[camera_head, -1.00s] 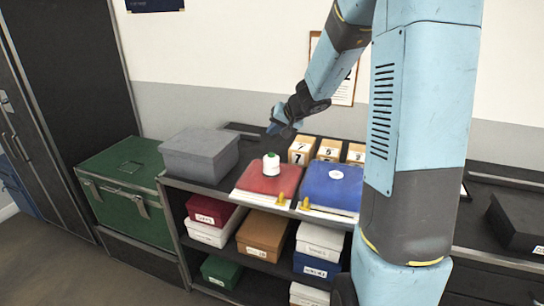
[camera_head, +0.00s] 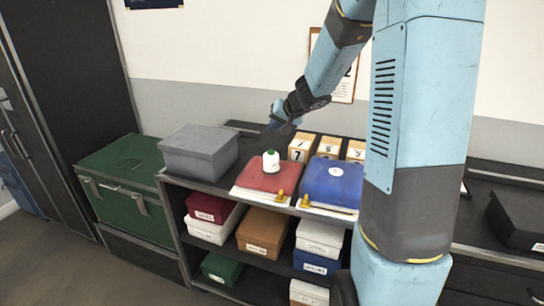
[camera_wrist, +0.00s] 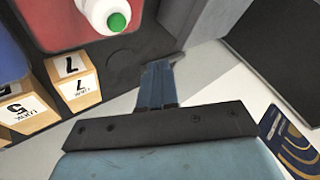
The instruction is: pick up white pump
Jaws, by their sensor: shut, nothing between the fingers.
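A small white object with a green tip (camera_head: 270,161) stands upright on a red cushion (camera_head: 262,181); I cannot tell whether it is the pump. In the wrist view the white object (camera_wrist: 95,10) shows at the top edge, its green tip towards me. I make out no shoe-like white pump. My gripper (camera_head: 274,131) is behind the red cushion, above the rear of the dark shelf top, apart from the white object. In the wrist view my gripper (camera_wrist: 162,66) is shut and empty, its blue fingers together over the dark surface.
A blue cushion (camera_head: 332,182) lies right of the red one, with numbered wooden blocks (camera_head: 301,148) behind. A grey box (camera_head: 199,152) stands left on the shelf top. Several labelled boxes (camera_head: 262,232) fill the shelves below. A green trunk (camera_head: 125,172) is at left.

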